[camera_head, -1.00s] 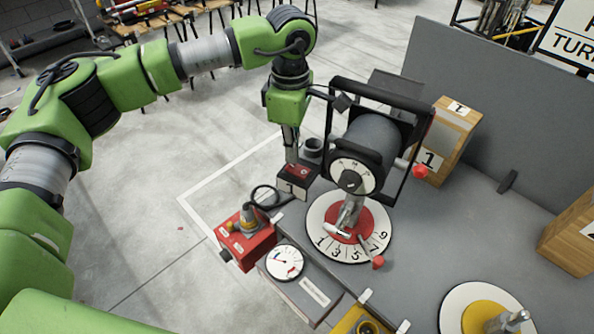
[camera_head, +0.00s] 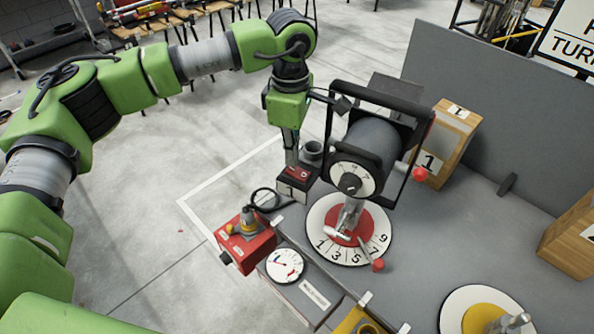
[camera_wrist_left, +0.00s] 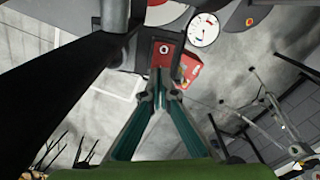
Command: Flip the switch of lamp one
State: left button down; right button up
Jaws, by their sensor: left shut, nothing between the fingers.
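The lamp one switch (camera_head: 293,184) is a small dark box with a white "1" label on its front and a red rocker on top. It stands on the grey bench beside the round dial. In the left wrist view the red switch face (camera_wrist_left: 165,50) shows a white ring, just beyond the fingertips. My left gripper (camera_head: 292,158) points down at the switch from above and is shut and empty. Its fingers also show converging in the left wrist view (camera_wrist_left: 160,92). I cannot tell whether the fingertips touch the rocker. My right gripper is not in view.
A black-framed drum (camera_head: 372,150) stands close right of the gripper. A numbered dial (camera_head: 318,225) lies below it. A red box (camera_head: 250,250) and a gauge (camera_head: 285,265) are nearer the front. A wooden block marked "1" (camera_head: 452,135) stands behind. Open floor lies left.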

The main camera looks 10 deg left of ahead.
aim_at(292, 169)
pick_arm(q)
jog(key=shift+f+b, duration=0.95)
jog(key=shift+f, duration=0.2)
dwell(0.6)
jog(key=shift+r, duration=0.15)
jog(key=shift+r+p, duration=1.6)
jog(key=shift+r, duration=1.85)
jog(key=shift+f, duration=0.1)
